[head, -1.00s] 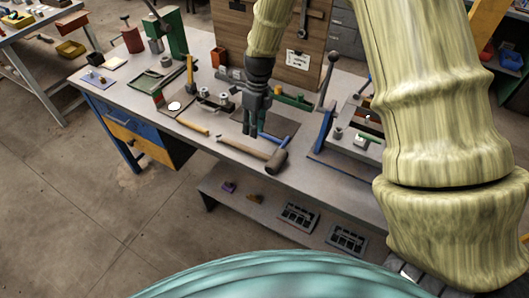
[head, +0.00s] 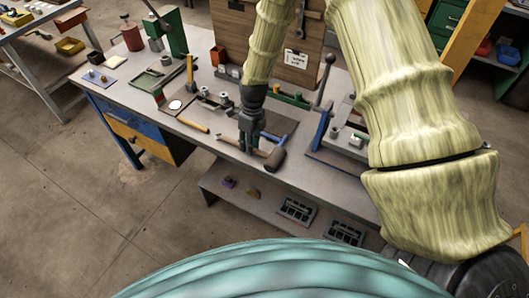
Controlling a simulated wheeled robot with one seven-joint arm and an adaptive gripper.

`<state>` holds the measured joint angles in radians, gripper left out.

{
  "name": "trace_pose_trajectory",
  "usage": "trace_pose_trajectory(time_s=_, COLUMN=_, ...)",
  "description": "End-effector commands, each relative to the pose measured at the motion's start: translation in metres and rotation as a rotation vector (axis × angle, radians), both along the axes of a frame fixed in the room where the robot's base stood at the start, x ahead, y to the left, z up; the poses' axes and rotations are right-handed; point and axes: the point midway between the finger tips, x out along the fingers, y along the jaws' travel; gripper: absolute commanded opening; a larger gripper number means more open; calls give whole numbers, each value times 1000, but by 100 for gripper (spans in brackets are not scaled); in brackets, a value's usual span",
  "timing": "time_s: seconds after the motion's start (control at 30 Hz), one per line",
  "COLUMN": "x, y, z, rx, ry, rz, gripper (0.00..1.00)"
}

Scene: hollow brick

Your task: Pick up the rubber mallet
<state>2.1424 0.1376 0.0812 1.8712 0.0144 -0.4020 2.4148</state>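The rubber mallet (head: 275,159) lies on the workbench near its front edge. Its dark head is at the right, and its wooden handle (head: 230,140) runs to the left. My gripper (head: 248,149) points down at the handle, just left of the head. The fingertips overlap the handle in the picture and hide part of it. The view is too small to tell whether the fingers are closed on it or only stand around it.
The workbench (head: 140,95) also bears a yellow-handled tool (head: 193,125) left of the mallet, an upright hammer (head: 190,73), and a vise-like fixture with a blue lever (head: 322,128) to the right. A lower shelf (head: 250,205) holds small parts.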

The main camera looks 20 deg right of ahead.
Motion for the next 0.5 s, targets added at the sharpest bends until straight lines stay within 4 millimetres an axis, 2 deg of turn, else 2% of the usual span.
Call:
trace_pose_trajectory(time_s=0.4, x=-1, y=1, z=-8, rx=1, ry=-1, rz=0, gripper=25)
trace_pose_trajectory(time_s=0.5, x=-1, y=1, z=-8, rx=1, ry=-1, rz=0, gripper=8)
